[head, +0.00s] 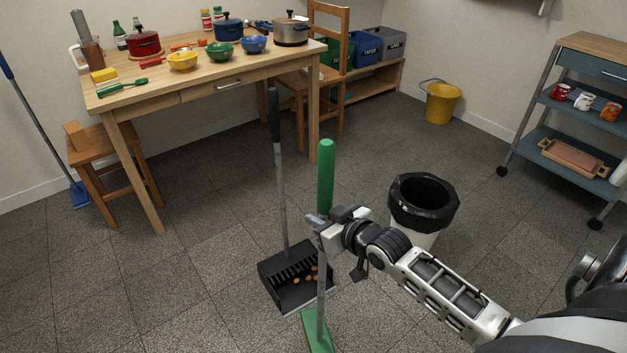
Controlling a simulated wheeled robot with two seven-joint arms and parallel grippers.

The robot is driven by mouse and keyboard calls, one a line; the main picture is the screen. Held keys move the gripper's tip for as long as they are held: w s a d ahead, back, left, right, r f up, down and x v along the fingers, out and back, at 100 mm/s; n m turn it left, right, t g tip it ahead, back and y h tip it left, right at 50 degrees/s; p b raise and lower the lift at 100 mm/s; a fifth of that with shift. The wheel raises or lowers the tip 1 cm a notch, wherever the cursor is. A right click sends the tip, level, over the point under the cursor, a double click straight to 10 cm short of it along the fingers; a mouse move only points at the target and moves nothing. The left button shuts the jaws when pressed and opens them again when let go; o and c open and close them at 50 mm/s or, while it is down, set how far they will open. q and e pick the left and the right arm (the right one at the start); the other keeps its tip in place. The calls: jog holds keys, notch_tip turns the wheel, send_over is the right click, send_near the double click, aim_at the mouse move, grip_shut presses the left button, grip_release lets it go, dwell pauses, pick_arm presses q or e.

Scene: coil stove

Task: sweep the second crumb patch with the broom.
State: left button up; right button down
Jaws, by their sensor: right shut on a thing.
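The broom has a green grip (325,178), a grey shaft and a green head (318,334) low at the bottom of the head view. My right gripper (322,226) is shut on the broom just below the green grip, and the broom stands nearly upright. A black long-handled dustpan (278,298) lies on the floor just behind and left of the broom head. Several small brown crumbs (298,281) show within the dustpan's outline, partly hidden by the broom shaft. I see no separate crumb patch on the visible floor. My left gripper is not in view.
A black-lined bin (422,202) stands just behind my right forearm. A wooden table (220,86) with pots and bowls, and a stool (103,143), are at back left. A yellow bucket (441,104) and a trolley (566,120) are right. Floor at left is clear.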

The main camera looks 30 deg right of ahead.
jog(key=shift+s+a+p, duration=0.7)
jog(key=shift+a+p, duration=1.5)
jog(key=shift+a, duration=5)
pick_arm(q)
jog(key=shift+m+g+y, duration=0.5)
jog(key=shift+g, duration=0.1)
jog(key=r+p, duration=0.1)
jog(key=p, duration=0.1)
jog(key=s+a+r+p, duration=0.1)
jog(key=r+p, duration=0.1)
jog(key=p, duration=0.1)
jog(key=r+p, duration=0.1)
jog(key=p, duration=0.2)
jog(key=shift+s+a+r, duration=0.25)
pick_arm(e)
notch_tip(320, 180, up, 8)
jog(key=shift+d, duration=0.2)
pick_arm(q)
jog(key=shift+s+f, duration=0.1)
